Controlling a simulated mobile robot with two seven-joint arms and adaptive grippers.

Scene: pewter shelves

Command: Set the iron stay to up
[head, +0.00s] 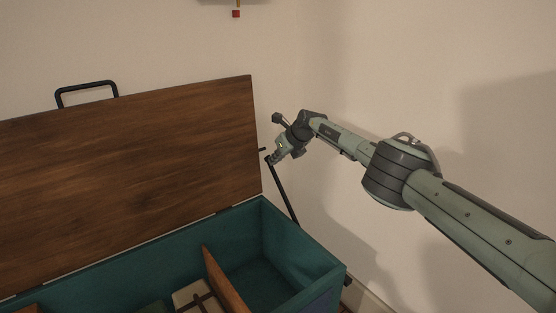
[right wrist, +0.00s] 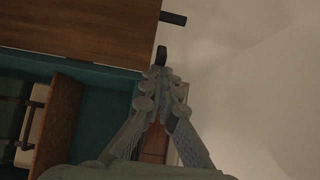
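The iron stay (head: 284,192) is a thin dark bar at the right end of the chest. It leans up and left from the chest's right side toward the lid's right edge. A short dark peg (head: 262,150) sticks out of that edge near the stay's top; it also shows in the right wrist view (right wrist: 173,18). My right gripper (head: 273,158) is at the stay's top end. In the right wrist view its fingertips (right wrist: 163,74) close together, with the stay's dark end (right wrist: 161,54) showing just beyond them. My left gripper is not in view.
The wooden lid (head: 130,150) stands open with a black handle (head: 86,88) on top. The teal chest (head: 315,268) below has a wooden divider (head: 225,283) and several items inside. A plain wall is behind; a small red object (head: 236,14) hangs above.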

